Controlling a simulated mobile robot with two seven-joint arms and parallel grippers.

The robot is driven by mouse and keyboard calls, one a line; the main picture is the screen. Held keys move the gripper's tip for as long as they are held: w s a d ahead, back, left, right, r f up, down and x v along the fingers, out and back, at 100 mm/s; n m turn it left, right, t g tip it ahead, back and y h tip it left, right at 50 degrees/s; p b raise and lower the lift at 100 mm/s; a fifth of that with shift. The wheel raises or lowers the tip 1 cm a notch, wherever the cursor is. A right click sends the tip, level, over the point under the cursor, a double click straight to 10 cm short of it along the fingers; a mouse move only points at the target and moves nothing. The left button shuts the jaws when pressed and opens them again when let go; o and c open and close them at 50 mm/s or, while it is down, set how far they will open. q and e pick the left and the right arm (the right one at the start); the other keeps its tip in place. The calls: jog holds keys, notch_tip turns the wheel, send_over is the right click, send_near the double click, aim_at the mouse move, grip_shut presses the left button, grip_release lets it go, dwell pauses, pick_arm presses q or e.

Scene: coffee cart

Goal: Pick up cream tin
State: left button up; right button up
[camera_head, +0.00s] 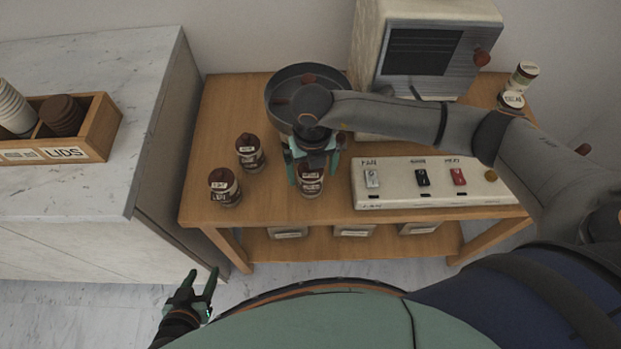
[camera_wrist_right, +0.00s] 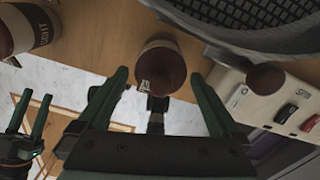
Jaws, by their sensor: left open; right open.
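Small dark-lidded tins with white labels stand on the wooden cart (camera_head: 222,120). One tin (camera_head: 310,182) is at the front middle, and others are the left tin (camera_head: 225,190) and the tin behind it (camera_head: 250,153). The labels are too small to tell which is the cream tin. My right gripper (camera_head: 314,172) is open over the front middle tin, its fingers on either side. The right wrist view shows this tin (camera_wrist_right: 160,66) between the open fingertips, with gaps at both sides. My left gripper (camera_head: 202,274) is open and empty, low in front of the cart.
A round dark pan (camera_head: 290,88) sits behind the front middle tin. A white switch panel (camera_head: 435,195) is to its right, and a boxy machine (camera_head: 425,45) stands at the back. Two more tins (camera_head: 522,78) are at back right. A marble counter (camera_head: 110,130) with a lids box (camera_head: 95,135) is left.

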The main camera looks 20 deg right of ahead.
jog(key=shift+w+f, duration=0.2)
jog(key=shift+f, duration=1.7)
jog(key=shift+r, duration=0.1)
grip_shut()
